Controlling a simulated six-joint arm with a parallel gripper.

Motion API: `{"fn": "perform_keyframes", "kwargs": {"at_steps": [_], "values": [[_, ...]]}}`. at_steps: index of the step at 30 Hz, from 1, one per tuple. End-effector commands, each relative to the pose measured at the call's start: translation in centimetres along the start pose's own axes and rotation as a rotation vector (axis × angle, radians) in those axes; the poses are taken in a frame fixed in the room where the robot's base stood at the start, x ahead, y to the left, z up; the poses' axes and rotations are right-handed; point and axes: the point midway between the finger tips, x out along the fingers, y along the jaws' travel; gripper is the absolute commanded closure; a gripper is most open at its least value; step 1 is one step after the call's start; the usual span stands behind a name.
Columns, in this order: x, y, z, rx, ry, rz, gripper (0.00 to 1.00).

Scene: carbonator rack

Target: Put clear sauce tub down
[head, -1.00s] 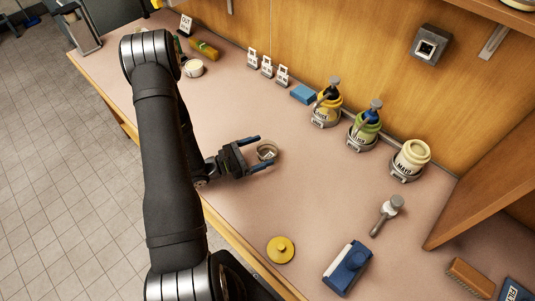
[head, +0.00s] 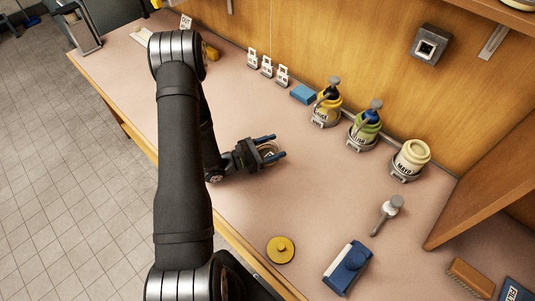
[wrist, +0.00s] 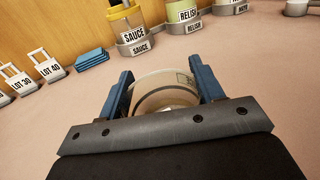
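The clear sauce tub (head: 268,151) is a small round tub with a pale wall and a printed label, on the counter near its front edge. It also shows in the wrist view (wrist: 165,88), upright between the fingers. My gripper (head: 276,147) is low at the counter, with one blue finger on each side of the tub. In the wrist view my gripper (wrist: 164,84) has both fingers against the tub's sides, with no clear gap. The tub's near side is partly hidden by the gripper body.
Behind stand SAUCE (head: 325,110), RELISH (head: 364,131) and MAYO (head: 410,158) containers in ring holders. Lot cards (head: 267,67) and a blue block (head: 303,94) line the wall. A yellow disc (head: 281,249) and blue-white block (head: 347,267) lie in front. Counter around the tub is clear.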

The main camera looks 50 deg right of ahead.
Motion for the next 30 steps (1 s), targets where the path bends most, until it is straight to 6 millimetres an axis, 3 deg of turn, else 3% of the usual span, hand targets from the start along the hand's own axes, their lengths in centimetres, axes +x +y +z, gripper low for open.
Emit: {"fn": "perform_keyframes", "kwargs": {"at_steps": [2,13,23,30], "values": [[0.0,0.0,0.0,0.0,0.0,0.0,0.65],[0.0,0.0,0.6,0.002,0.0,0.0,0.65],[0.0,0.0,4.1,0.004,-0.001,0.001,0.65],[1.9,-5.2,7.3,0.0,-0.001,-0.006,0.65]]}}
